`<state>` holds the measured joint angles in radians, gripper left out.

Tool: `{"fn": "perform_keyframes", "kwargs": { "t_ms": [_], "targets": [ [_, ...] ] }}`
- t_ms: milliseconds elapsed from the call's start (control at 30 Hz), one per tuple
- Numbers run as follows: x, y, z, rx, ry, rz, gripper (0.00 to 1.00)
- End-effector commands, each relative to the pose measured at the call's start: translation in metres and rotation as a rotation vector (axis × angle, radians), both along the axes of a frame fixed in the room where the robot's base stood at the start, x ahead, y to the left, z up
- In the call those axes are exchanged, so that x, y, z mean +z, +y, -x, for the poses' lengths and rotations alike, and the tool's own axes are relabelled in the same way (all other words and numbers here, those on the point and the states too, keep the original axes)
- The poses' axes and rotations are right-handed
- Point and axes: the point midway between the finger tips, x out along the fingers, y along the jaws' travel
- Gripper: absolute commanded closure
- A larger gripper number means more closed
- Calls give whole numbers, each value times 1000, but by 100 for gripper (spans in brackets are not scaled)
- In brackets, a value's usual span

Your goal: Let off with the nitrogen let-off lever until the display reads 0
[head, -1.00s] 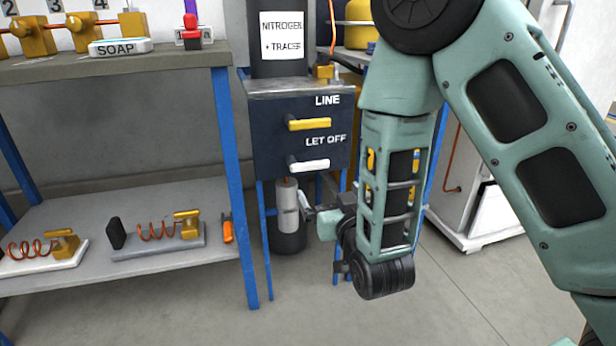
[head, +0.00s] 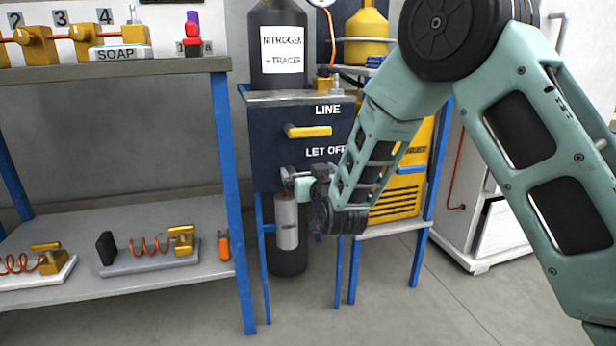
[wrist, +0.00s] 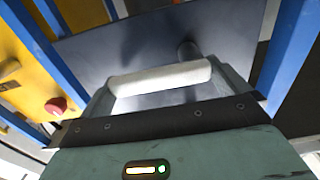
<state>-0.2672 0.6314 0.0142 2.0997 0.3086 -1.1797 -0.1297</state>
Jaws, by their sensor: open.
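The let-off lever (wrist: 160,78) is a white bar on a dark panel in the wrist view, with its post at the right end. My gripper (wrist: 168,88) is open, with a teal finger at each side of the bar; I cannot tell whether they touch it. In the head view my gripper (head: 291,180) is in front of the dark panel (head: 268,150), below the LET OFF label, and hides the lever. A round gauge (head: 321,2) is cut off at the top edge; no reading is visible.
The yellow LINE lever (head: 308,131) sits just above. A nitrogen bottle (head: 281,80) stands behind the panel. A grey cylinder (head: 287,222) hangs below. A shelf bench (head: 120,66) is at left, a yellow machine (head: 400,195) at right. The wrist view shows a red button (wrist: 56,105).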

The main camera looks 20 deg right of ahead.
Motion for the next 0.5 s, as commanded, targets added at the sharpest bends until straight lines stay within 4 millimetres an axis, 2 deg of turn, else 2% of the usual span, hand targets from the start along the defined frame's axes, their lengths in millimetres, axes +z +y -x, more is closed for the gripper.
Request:
{"fn": "perform_keyframes", "kwargs": {
  "t_ms": [200, 467, 500],
  "targets": [
    [0, 0, -13, -1, -1, 0, 0],
    [1, 0, -14, 0, 0, 0, 0],
    [1, 0, -14, 0, 0, 0, 11]
  ]
}}
